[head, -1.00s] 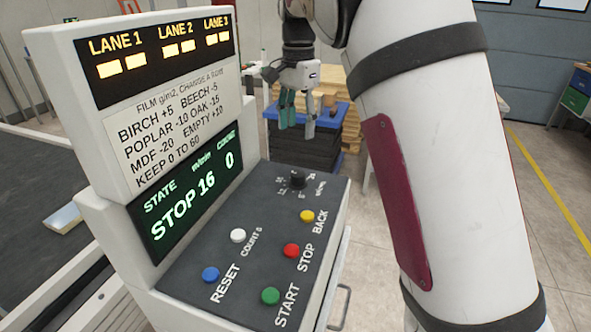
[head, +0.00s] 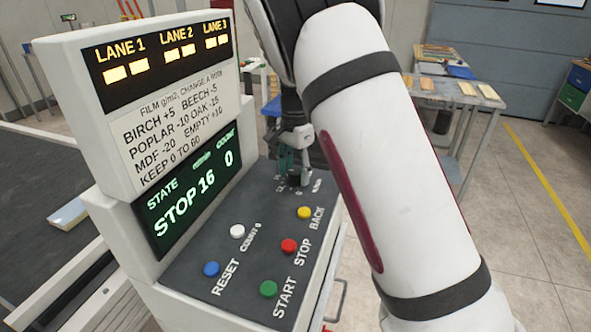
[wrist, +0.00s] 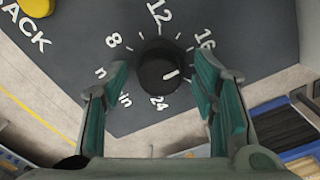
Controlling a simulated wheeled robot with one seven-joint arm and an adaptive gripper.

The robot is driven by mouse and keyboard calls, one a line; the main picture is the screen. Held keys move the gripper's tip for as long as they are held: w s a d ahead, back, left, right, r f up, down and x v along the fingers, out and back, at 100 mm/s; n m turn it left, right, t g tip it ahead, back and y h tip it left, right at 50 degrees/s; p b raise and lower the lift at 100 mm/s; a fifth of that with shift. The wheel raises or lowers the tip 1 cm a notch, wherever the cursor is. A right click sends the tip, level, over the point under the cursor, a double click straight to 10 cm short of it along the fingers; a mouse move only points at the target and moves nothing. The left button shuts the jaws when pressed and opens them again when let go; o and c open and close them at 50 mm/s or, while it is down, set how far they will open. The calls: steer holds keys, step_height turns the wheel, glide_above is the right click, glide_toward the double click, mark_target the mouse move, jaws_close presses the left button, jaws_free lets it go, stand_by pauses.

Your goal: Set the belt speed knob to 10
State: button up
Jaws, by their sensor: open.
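The belt speed knob (wrist: 158,72) is black and round, with a white pointer mark on its right side. Around it on the dial I read 8, 12, 16 and 24; my right finger covers part of the scale. My gripper (wrist: 160,78) is open, with one green-padded finger on each side of the knob and gaps to it. In the head view my gripper (head: 295,165) is down at the panel's far end, partly hiding the knob (head: 295,181). The green display (head: 187,203) reads STOP, 16 and 0.
On the panel nearer the camera are yellow BACK (head: 304,213), red STOP (head: 289,246), green START (head: 268,289), blue RESET (head: 211,269) and white count (head: 237,231) buttons. A lane screen and a film notice (head: 180,125) stand above. A table (head: 460,95) is behind.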

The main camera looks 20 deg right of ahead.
steer(key=c, duration=1.2)
steer(key=shift+o, duration=0.2)
steer(key=shift+n, duration=0.4)
steer(key=n+b, duration=0.1)
steer(key=n, duration=0.3)
steer(key=n+b, duration=0.1)
steer(key=n, duration=0.3)
steer(key=shift+f+n, duration=0.1)
steer(key=shift+n, duration=0.2)
steer(key=n+b, duration=0.1)
steer(key=n, duration=0.3)
steer(key=shift+n, duration=2.1)
